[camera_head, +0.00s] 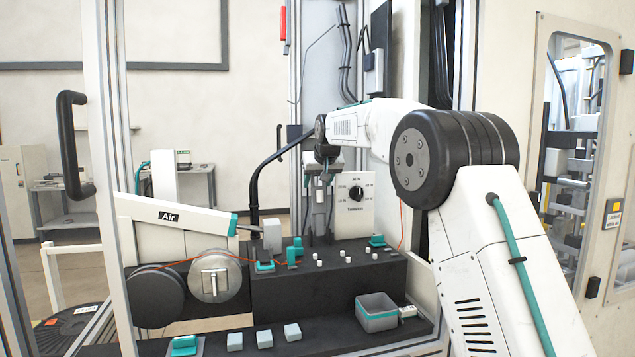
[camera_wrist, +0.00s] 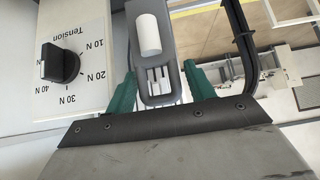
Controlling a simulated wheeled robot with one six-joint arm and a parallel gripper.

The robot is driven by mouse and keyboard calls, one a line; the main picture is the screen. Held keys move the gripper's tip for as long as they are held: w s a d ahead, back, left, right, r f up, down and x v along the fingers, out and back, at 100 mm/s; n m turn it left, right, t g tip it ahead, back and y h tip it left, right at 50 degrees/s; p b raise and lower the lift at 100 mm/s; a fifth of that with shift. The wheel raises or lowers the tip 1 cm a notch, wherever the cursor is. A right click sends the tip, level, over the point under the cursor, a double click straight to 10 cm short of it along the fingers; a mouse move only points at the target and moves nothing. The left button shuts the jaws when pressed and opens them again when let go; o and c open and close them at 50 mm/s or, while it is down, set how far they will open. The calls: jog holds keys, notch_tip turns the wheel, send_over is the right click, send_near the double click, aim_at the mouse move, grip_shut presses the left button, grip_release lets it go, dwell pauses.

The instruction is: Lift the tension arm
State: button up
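The tension arm, a grey slotted bar with a white roller, shows in the wrist view (camera_wrist: 174,76) between my gripper's two teal fingers (camera_wrist: 160,76). A finger stands on each side of it, with what look like narrow gaps, so my gripper appears open around it.
A black stepped bench (camera_head: 330,285) lies below, with white pegs and teal clamps. A grey bin (camera_head: 376,312) and several pale blocks (camera_head: 264,339) sit in front. A white Air unit (camera_head: 175,217) and a metal spool (camera_head: 215,275) stand at left. A black cable runs close by.

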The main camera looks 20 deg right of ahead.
jog(key=shift+o, duration=0.6)
jog(key=shift+s+d, duration=0.1)
jog(key=v, duration=0.7)
jog(key=shift+s+r, duration=0.2)
jog(key=shift+r, duration=0.1)
jog(key=s+f+g, duration=0.2)
jog(key=s+f, duration=0.1)
jog(key=f, duration=0.4)
jog(key=s+a+f+g, duration=0.1)
jog(key=s+f, duration=0.4)
jog(key=s, duration=1.3)
jog(key=s+a+f+g, duration=0.2)
jog(key=s+f, duration=0.3)
jog(key=s, duration=1.3)
jog(key=s+a+f+n+g, duration=0.1)
jog(key=s+f, duration=0.4)
jog(key=s, duration=1.2)
jog(key=shift+s+a+g+y, duration=0.4)
jog(key=shift+a+g, duration=0.2)
jog(key=shift+a, duration=0.5)
